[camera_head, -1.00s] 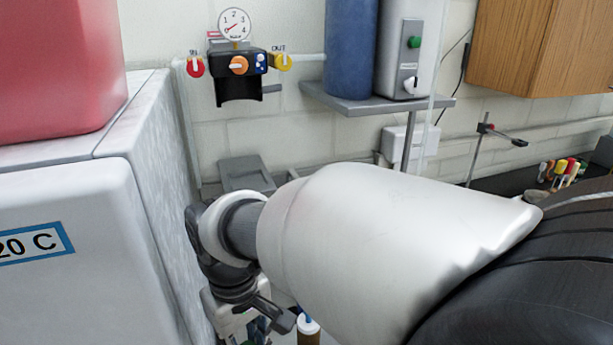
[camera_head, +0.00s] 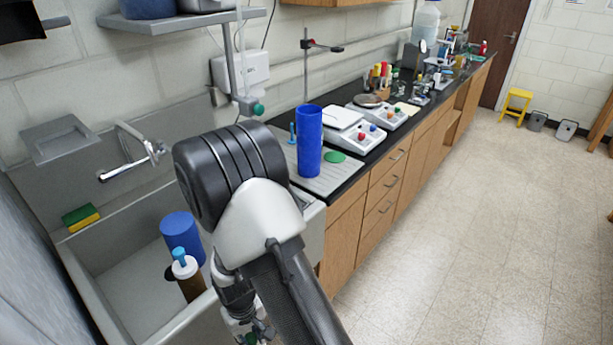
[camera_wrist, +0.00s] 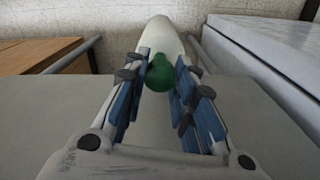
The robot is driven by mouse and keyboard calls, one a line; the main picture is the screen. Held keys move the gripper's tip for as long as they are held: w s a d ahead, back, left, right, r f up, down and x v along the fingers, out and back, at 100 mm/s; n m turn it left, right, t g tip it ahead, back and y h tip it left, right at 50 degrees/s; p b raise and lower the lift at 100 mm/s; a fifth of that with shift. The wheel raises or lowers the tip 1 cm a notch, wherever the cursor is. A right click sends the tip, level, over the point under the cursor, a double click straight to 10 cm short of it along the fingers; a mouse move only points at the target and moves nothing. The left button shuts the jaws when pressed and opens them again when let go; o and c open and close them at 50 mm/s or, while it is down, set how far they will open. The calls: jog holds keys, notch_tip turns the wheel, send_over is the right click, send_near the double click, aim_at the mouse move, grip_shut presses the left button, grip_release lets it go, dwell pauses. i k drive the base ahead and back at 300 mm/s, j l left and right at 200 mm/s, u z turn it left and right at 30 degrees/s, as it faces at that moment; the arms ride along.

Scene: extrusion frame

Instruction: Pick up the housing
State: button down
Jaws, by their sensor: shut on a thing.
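No part is labelled as the housing. Two blue cylinders could fit: one stands on the counter (camera_head: 309,140), the other stands in the sink (camera_head: 178,232). My gripper (camera_wrist: 157,88) is at the near edge of the sink, below my arm, and is partly hidden in the head view. In the wrist view its blue-padded fingers are closed in on a small rounded green piece (camera_wrist: 160,74). A white tapering body lies behind the green piece; I cannot tell if they are joined. My gripper is apart from both blue cylinders.
A faucet (camera_head: 122,165) and a sponge (camera_head: 81,217) are behind. Balances (camera_head: 345,130) line the counter.

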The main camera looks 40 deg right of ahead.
aim_at(308, 117)
jog(key=i+l, duration=0.1)
jog(key=l, duration=0.55)
jog(key=i+l, duration=0.1)
jog(key=l, duration=1.15)
jog(key=i, duration=0.05)
